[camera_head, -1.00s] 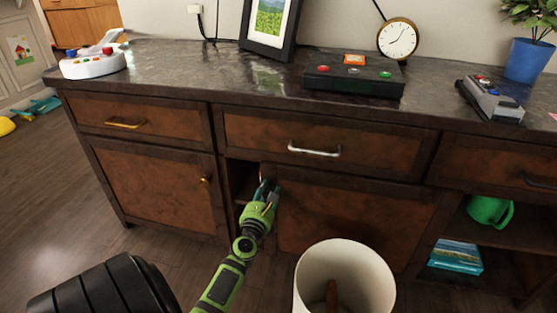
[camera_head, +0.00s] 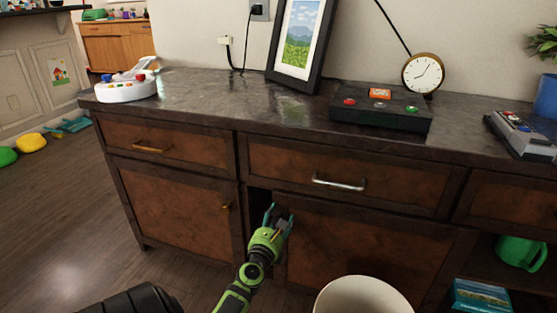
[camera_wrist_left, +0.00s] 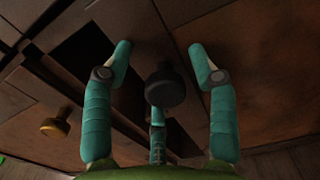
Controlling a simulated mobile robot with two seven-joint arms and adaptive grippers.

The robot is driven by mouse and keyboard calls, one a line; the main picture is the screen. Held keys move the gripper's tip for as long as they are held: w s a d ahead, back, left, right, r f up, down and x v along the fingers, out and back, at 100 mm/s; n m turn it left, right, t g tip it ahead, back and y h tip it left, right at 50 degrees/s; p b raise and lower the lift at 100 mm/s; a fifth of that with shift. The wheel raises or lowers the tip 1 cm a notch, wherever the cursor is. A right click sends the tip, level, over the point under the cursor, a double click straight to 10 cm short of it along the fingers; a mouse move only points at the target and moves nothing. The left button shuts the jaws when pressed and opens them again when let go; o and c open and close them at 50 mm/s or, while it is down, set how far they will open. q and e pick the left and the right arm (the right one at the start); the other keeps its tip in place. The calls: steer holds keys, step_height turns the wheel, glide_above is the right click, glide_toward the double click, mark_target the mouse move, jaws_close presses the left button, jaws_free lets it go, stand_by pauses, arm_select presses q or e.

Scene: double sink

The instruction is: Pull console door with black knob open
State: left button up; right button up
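The black knob (camera_wrist_left: 165,85) shows in the left wrist view, between the spread fingers of my left gripper (camera_wrist_left: 160,52); neither side finger visibly touches it. The knob is hidden behind the gripper in the head view. The brown console door (camera_head: 350,240) is the middle one, below a drawer with a silver handle (camera_head: 339,184). A dark gap (camera_head: 259,203) runs along its left edge, also seen in the left wrist view (camera_wrist_left: 90,55). My left gripper (camera_head: 279,214) is open at the door's upper left. My right gripper is not in view.
A white bin (camera_head: 363,297) stands on the floor in front of the door. A left cabinet door with a brass knob (camera_head: 226,208) is beside the gap. An open shelf at right holds a green watering can (camera_head: 520,252).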

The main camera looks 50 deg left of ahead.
arm_select(q)
steer(key=shift+f, duration=0.1)
steer(key=shift+s+d, duration=0.15)
steer(key=v, duration=1.1)
steer(key=shift+s, duration=0.3)
steer(key=shift+d, duration=0.1)
